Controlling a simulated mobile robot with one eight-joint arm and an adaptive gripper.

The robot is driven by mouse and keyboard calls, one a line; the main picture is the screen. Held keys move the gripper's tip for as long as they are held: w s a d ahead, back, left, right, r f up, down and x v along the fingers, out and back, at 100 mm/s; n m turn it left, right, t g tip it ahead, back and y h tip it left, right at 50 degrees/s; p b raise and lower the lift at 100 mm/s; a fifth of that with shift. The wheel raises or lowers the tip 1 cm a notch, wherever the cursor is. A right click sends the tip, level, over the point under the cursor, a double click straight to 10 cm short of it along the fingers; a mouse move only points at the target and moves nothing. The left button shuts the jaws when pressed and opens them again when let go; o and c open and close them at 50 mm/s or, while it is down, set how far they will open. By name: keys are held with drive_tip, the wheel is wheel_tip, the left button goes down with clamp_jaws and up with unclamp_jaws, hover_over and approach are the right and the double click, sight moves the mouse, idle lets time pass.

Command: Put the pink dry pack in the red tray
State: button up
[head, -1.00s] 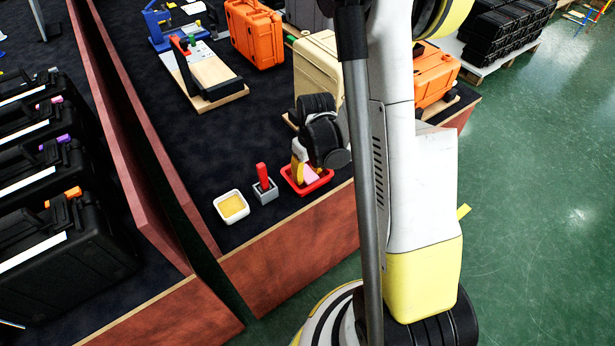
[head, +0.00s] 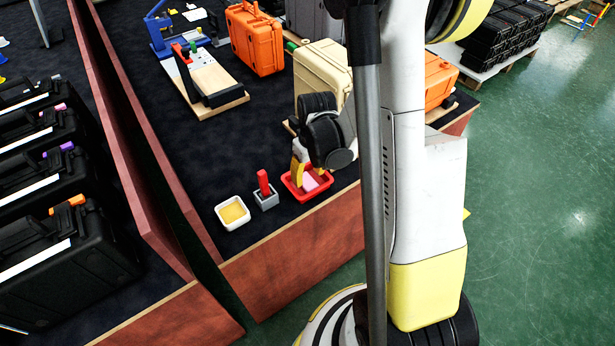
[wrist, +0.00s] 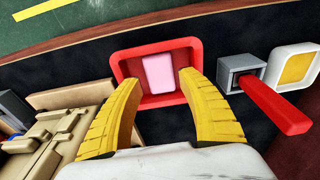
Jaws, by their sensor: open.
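The red tray (head: 296,191) sits near the front edge of the dark table in the head view, and it also shows in the wrist view (wrist: 195,56). The pink dry pack (wrist: 158,73) lies inside the red tray, and part of it shows in the head view (head: 310,183). My gripper (wrist: 160,85) has its yellow fingers spread apart with nothing between them. The fingers are over the near side of the tray, one on each side of the pack and clear of it. In the head view my gripper (head: 305,172) is just above the tray, hiding its far part.
A grey holder (head: 266,200) with a red handle (head: 263,180) stands left of the tray. A white dish (head: 233,213) with yellow contents is further left. A beige case (head: 322,70) and an orange case (head: 256,40) stand behind.

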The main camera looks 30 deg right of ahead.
sight(310, 185)
wheel_tip(310, 185, up, 9)
drive_tip(key=s+p, duration=0.1)
drive_tip(key=p, duration=0.2)
drive_tip(key=s+a+r+t, duration=0.3)
drive_tip(key=a+r, duration=0.3)
drive_tip(key=r, duration=0.2)
drive_tip(key=s+a+r+t, duration=0.2)
drive_tip(key=s+a+r, duration=0.4)
drive_tip(key=r, duration=0.3)
drive_tip(key=shift+s+a+r+t, duration=0.25)
drive_tip(key=shift+a+t, duration=0.15)
drive_tip(key=shift+a, duration=0.35)
drive_tip(key=shift+w, duration=0.1)
